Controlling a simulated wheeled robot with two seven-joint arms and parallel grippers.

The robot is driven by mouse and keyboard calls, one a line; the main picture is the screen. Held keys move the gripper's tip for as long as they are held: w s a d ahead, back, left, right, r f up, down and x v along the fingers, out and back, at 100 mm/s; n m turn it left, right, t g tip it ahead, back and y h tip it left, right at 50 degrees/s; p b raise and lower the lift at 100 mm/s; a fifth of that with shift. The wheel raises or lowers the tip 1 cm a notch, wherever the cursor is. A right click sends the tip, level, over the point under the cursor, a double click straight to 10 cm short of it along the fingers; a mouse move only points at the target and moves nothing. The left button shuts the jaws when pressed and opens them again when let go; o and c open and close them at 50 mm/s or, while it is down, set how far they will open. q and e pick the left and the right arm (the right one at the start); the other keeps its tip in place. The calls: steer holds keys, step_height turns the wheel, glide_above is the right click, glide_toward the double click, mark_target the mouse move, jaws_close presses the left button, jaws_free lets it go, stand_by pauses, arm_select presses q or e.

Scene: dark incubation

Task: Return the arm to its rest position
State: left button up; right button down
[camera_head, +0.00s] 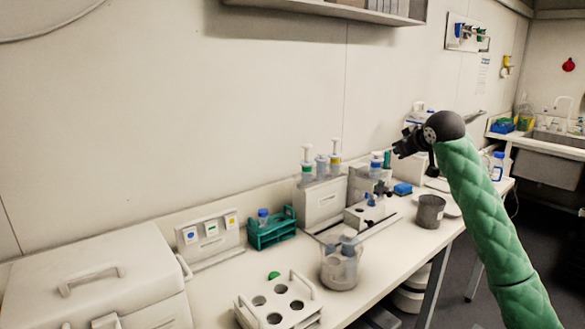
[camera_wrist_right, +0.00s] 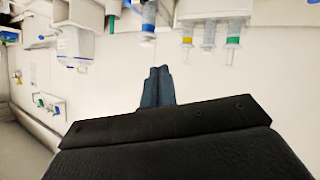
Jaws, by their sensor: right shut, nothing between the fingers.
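My right arm, in a green padded sleeve, comes in from the right in the head view and reaches up over the bench. Its black wrist is raised, with the right gripper (camera_head: 402,147) pointing left, above the back part of the bench. In the right wrist view the two dark fingers of the right gripper (camera_wrist_right: 157,76) lie together, shut, with nothing between them. My left gripper is in no view.
Below the arm, the bench (camera_head: 385,262) carries a glass beaker (camera_head: 340,270), a grey cup (camera_head: 430,211), a white tube rack (camera_head: 278,302), a teal rack (camera_head: 272,232) and a pipette stand (camera_head: 322,203). A white lidded box (camera_head: 95,290) stands at left. A shelf (camera_head: 335,10) hangs above.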

steer(key=s+a+f+m+g+h, duration=0.1)
steer(key=s+a+f, duration=0.2)
steer(key=s+f, duration=0.6)
steer(key=s+a+f+g, duration=0.1)
steer(key=s+a+f, duration=0.3)
steer(key=s+f, duration=0.55)
steer(key=s+a+f+m+g+h, duration=0.1)
steer(key=s+a+f, duration=0.2)
steer(key=s+f, duration=0.65)
steer(key=s+a+f+g, duration=0.2)
steer(key=s+f+g, duration=0.1)
steer(key=s+f, duration=1.1)
steer(key=s+a+f+m+g+y, duration=0.1)
steer(key=s+a+f+g, duration=0.2)
steer(key=s+f, duration=1.2)
steer(key=s+g, duration=0.1)
steer(key=s, duration=0.2)
steer(key=shift+s+a+m, duration=0.3)
steer(key=shift+a, duration=0.05)
